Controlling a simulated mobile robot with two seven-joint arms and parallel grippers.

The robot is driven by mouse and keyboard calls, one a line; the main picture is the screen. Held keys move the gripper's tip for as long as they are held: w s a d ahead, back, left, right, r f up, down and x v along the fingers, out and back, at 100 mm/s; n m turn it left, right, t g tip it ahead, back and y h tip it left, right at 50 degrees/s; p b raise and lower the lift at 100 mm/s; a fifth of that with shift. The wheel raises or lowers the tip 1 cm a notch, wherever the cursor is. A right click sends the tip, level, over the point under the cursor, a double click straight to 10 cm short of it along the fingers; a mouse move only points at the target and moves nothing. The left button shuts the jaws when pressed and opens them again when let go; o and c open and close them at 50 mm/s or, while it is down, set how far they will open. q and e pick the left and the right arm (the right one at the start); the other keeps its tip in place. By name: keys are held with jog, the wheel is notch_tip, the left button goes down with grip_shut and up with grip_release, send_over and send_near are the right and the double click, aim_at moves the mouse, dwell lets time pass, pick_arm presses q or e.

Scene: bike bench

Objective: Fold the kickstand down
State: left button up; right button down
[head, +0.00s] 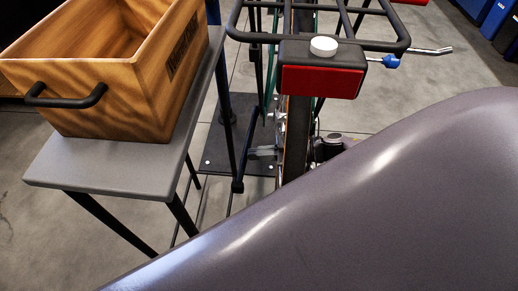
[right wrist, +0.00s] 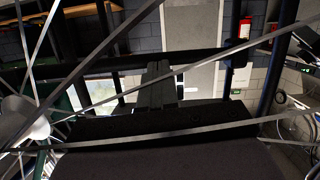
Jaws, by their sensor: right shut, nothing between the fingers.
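The bike stands upright, seen from behind, with its rear wheel (head: 297,140) below the rack. A thin dark bar that looks like the kickstand (head: 247,150) slants down on the wheel's left side to a thick foot. My right gripper (head: 330,148) is low at the wheel's right side, partly hidden by my own arm. In the right wrist view its fingers (right wrist: 159,82) are together and empty, with spokes (right wrist: 95,100) crossing in front. Whether they touch the kickstand I cannot tell. My left gripper is not in view.
A wooden crate (head: 120,65) with a black handle stands on a grey bench (head: 100,165) at the left. The rack (head: 400,42) and red rear light (head: 320,82) overhang the wheel. A dark floor plate (head: 240,125) lies below. Open floor shows at right.

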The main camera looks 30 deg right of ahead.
pick_arm(q)
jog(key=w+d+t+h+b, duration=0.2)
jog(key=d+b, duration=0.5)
jog(key=b, duration=0.9)
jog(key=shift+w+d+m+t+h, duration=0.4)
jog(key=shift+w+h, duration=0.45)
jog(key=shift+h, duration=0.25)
pick_arm(e)
jog(key=w+d+f+n+t, duration=0.1)
jog(key=f+n, duration=0.3)
jog(key=f, duration=0.4)
jog(key=w+d+f+n+t+h, duration=0.1)
jog(key=w+d+f+n+t, duration=0.1)
jog(key=f, duration=0.6)
jog(key=shift+w+d+n, duration=0.6)
jog(key=shift+w+n, duration=0.3)
jog(key=shift+w, duration=0.35)
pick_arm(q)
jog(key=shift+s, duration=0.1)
pick_arm(e)
jog(key=shift+s, duration=0.1)
